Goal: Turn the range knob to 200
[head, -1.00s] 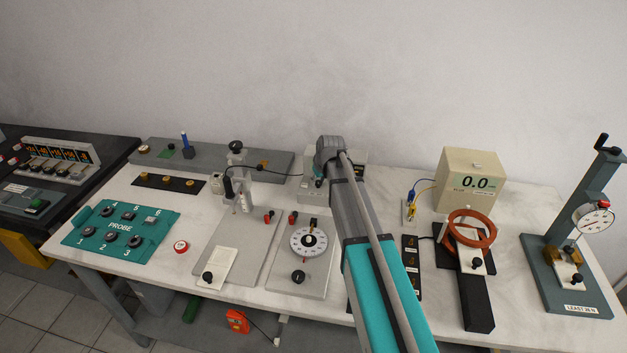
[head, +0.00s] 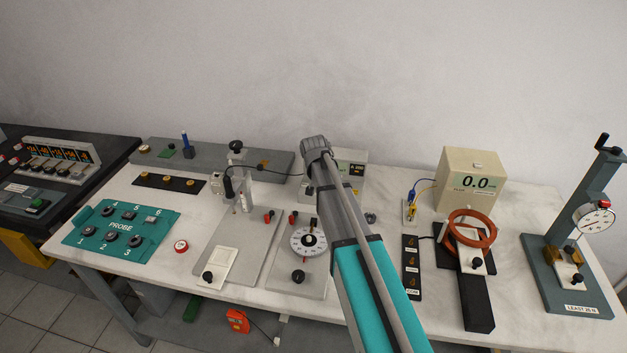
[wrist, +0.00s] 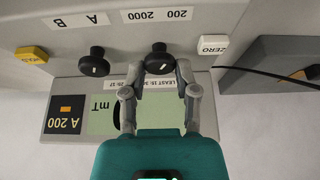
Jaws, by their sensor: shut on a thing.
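The range knob (wrist: 159,60) is a round black knob on the grey meter box's front, beside the upside-down label "200 2000" (wrist: 160,15). My gripper (wrist: 162,66) is shut on it, one finger on each side, in the wrist view. A pale mark shows on the knob, but the fingers make its direction hard to read. In the head view the meter box (head: 352,158) stands behind my arm, which hides the knob and my fingertips.
A second black knob (wrist: 97,60) sits beside the "A B" label. A yellow button (wrist: 32,54) and a white ZERO button (wrist: 213,45) flank the knobs. A black cable runs past the ZERO button. A dial plate (head: 309,240) lies in front of the box.

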